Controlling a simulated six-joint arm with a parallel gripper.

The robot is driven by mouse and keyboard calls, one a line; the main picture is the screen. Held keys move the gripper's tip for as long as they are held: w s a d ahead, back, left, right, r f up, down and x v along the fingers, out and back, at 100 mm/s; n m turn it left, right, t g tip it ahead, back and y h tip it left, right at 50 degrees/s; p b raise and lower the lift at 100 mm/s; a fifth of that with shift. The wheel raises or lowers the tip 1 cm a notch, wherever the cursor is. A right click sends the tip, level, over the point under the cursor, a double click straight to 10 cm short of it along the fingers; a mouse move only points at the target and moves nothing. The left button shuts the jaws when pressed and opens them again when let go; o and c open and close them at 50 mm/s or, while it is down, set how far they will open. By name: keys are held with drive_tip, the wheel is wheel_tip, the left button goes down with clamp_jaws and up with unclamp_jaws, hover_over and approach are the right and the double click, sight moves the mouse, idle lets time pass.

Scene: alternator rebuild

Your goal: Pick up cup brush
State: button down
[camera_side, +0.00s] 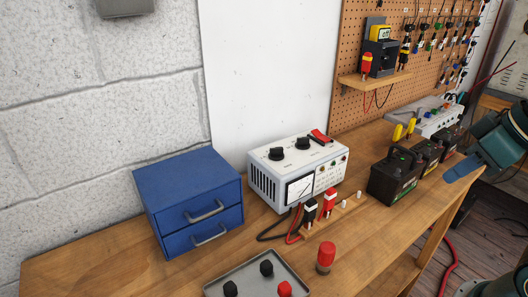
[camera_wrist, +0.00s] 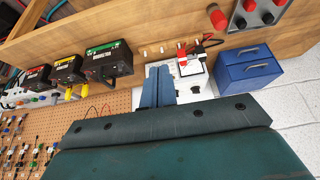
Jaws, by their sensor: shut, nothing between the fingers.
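My gripper (camera_side: 462,168) is at the right edge of the side view, beside the row of batteries and near the bench's right edge. In the wrist view my gripper (camera_wrist: 158,84) shows two blue fingers close together, shut with nothing between them. The fingers hide part of the white test box (camera_wrist: 190,88) behind them. A red-topped cylinder (camera_side: 326,257) stands upright on the front of the wooden bench.
The white test box (camera_side: 298,172) stands mid-bench, with red and black clamps (camera_side: 318,208) before it. A blue drawer cabinet (camera_side: 190,200) is left. Black batteries (camera_side: 396,177) stand right. A grey tray (camera_side: 213,291) holds several knobs. The pegboard (camera_side: 415,40) is behind. Bare wood lies front right.

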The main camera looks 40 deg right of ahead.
idle(0.4)
drive_tip(key=c, duration=1)
unclamp_jaws()
drive_tip(key=shift+w, duration=0.1)
drive_tip(key=w+a+f+n+g+y, duration=0.1)
drive_tip(key=w+a+f+n, duration=0.2)
drive_tip(key=n, duration=0.2)
drive_tip(key=w+a+f+n+g+y, duration=0.2)
drive_tip(key=w+a+f+n, duration=0.1)
drive_tip(key=w+a+n, duration=0.1)
drive_tip(key=w+a+f+n+g+y, duration=0.1)
drive_tip(key=w+a+f+n, duration=0.2)
drive_tip(key=n, duration=0.3)
drive_tip(key=shift+w+a+f, duration=0.15)
drive_tip(key=shift+a+f, duration=0.05)
drive_tip(key=shift+a, duration=0.3)
drive_tip(key=shift+f, duration=0.1)
